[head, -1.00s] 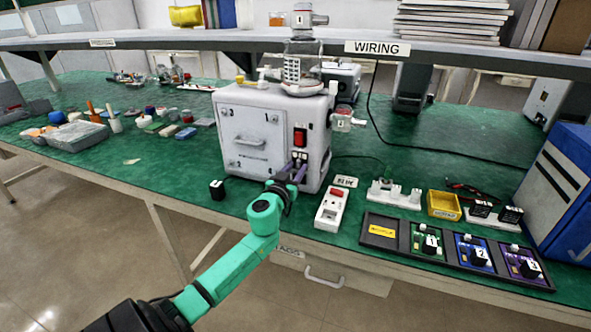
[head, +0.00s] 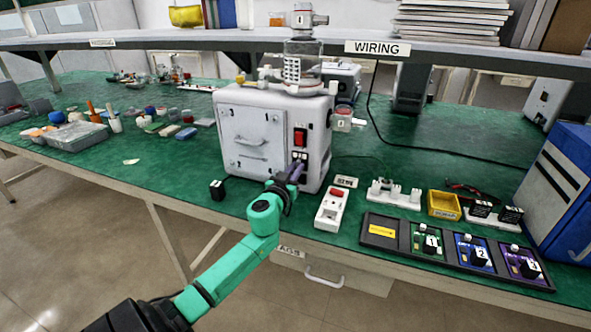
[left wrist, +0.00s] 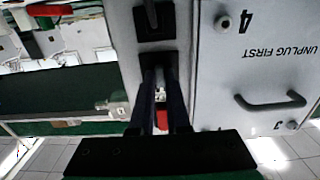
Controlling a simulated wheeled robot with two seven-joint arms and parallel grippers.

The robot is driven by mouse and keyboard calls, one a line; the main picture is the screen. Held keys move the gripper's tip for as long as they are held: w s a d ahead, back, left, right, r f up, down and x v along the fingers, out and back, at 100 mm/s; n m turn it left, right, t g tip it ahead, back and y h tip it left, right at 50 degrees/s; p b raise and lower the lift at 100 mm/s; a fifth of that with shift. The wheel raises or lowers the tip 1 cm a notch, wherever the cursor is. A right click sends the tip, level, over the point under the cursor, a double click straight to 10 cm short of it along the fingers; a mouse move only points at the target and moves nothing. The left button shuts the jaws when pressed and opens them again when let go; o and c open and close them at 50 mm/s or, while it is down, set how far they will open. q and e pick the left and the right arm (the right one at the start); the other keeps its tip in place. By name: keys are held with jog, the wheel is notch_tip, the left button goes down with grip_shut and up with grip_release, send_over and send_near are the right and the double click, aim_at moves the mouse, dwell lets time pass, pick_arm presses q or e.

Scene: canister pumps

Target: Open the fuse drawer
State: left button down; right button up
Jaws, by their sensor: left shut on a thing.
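The white canister pump (head: 245,110) stands on the green bench. My left gripper (head: 298,168) is at the lower right of its front face, below the red rocker switch (head: 300,137). In the left wrist view, which is upside down, the two dark fingers (left wrist: 161,85) reach a small black square module (left wrist: 157,64) on the panel, which I take for the fuse drawer. They are close together on it; their tips hide most of what they hold. I cannot tell whether it is pulled out. Another black square with a dark handle (left wrist: 152,18) sits beside it. My right gripper is not in view.
A door with a handle (head: 250,145), marked "UNPLUG FIRST", is beside the fingers. A small black block (head: 217,189) lies at the bench edge. A white power strip (head: 331,208) and a tray of modules (head: 380,231) lie to the right.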

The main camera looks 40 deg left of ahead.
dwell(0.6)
pick_arm(q)
jog(key=v, duration=0.7)
jog(key=shift+s+d+p, duration=0.2)
jog(key=shift+s+p, duration=0.1)
jog(key=shift+p, duration=0.15)
jog(key=shift+f, duration=0.1)
jog(key=c, duration=0.9)
grip_release()
jog(key=shift+s, duration=0.1)
jog(key=shift+s, duration=0.1)
